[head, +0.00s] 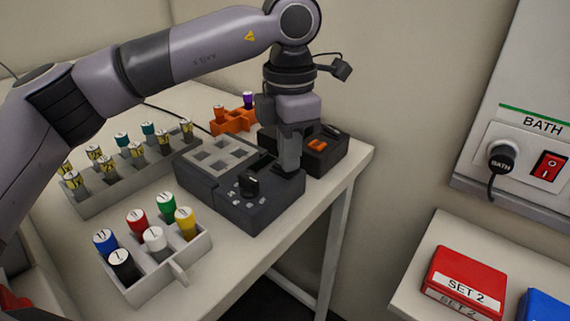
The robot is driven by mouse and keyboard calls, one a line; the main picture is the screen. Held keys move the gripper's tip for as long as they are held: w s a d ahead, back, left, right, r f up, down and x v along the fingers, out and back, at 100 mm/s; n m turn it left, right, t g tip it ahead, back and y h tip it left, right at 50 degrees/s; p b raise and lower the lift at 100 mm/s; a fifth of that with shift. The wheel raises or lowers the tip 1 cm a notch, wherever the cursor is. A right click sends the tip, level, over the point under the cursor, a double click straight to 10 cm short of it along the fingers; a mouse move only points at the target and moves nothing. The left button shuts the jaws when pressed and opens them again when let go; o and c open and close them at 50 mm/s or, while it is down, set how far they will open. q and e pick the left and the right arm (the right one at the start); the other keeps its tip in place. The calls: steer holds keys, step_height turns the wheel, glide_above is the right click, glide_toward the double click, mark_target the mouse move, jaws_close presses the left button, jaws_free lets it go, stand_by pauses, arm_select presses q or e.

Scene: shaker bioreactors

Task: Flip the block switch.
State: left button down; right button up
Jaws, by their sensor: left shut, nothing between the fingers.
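The block unit (262,214) is a dark grey device on the white table, with a light grey well block (218,155) on top. A black knob (249,185) and small pale markings show on its front panel. My left gripper (287,168) points down, shut and empty, with its fingertips at the right rear part of the unit's panel. A dark part shows right at the fingertips; I cannot tell if it is the block switch or whether the fingers touch it. The fingers hide part of that area. My right gripper is not in view.
A dark box (335,157) with an orange button stands just behind. Tube racks (190,250) with coloured caps stand left and front, and an orange rack (232,122) behind. A BATH panel (517,145) with a red switch is on the right wall, above a red SET 2 box (465,280).

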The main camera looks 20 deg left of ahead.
arm_select(q)
steer(key=shift+r+p, duration=2.7)
steer(key=shift+r, duration=0.7)
